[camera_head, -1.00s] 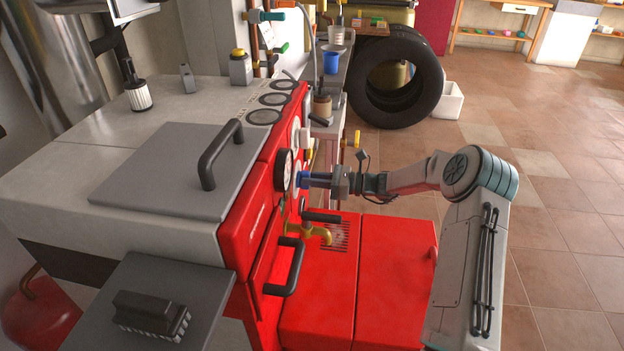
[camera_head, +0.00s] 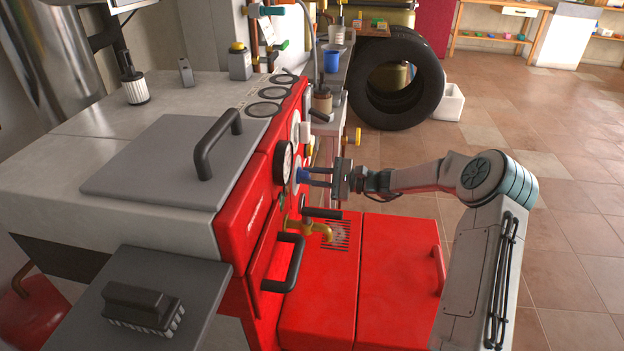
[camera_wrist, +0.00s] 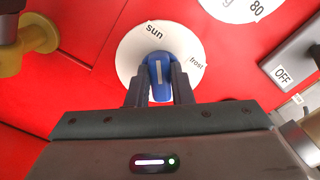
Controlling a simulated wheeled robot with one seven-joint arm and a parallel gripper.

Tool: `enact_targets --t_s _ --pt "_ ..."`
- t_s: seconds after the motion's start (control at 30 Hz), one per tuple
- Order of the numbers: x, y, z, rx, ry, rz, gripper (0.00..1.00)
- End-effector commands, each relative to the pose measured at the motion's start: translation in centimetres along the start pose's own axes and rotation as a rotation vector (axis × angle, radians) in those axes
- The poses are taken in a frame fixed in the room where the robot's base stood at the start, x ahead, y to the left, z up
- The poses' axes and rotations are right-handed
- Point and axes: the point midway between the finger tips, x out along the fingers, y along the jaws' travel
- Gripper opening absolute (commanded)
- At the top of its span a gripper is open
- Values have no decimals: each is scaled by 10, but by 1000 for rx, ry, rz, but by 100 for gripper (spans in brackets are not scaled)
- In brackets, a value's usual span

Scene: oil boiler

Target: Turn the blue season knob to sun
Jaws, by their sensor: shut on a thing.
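The blue season knob (camera_wrist: 159,73) sits on a white dial on the red boiler front. The dial (camera_wrist: 131,53) reads "sun" at its top and "frost" at its right in the wrist view. The knob's white mark points nearly straight up there, close to "sun". My gripper (camera_wrist: 159,88) has a finger on each side of the knob and is shut on it. In the head view the knob (camera_head: 303,174) shows at the tips of my gripper (camera_head: 308,177), partly hidden by the fingers.
A black gauge (camera_head: 284,161) is left of the knob. A brass tap (camera_head: 308,228) and a black handle (camera_head: 287,263) stick out below. An "OFF" switch (camera_wrist: 290,72) is right of the dial in the wrist view. The floor at right is clear.

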Motion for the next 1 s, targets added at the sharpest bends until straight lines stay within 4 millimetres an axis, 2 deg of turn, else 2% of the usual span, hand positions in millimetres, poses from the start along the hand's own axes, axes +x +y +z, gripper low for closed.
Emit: enact_targets --t_s 0.3,0.73,0.77,0.8,0.83,1.0 --pt "-1 1 -2 -78 4 -1 0" --pt "-1 0 -1 -87 5 0 0" --pt "-1 0 -1 -86 5 -1 26" --pt "-1 0 -1 -86 5 0 37" --pt "-1 0 -1 -86 4 0 42" --pt "0 0 -1 -85 2 0 42"
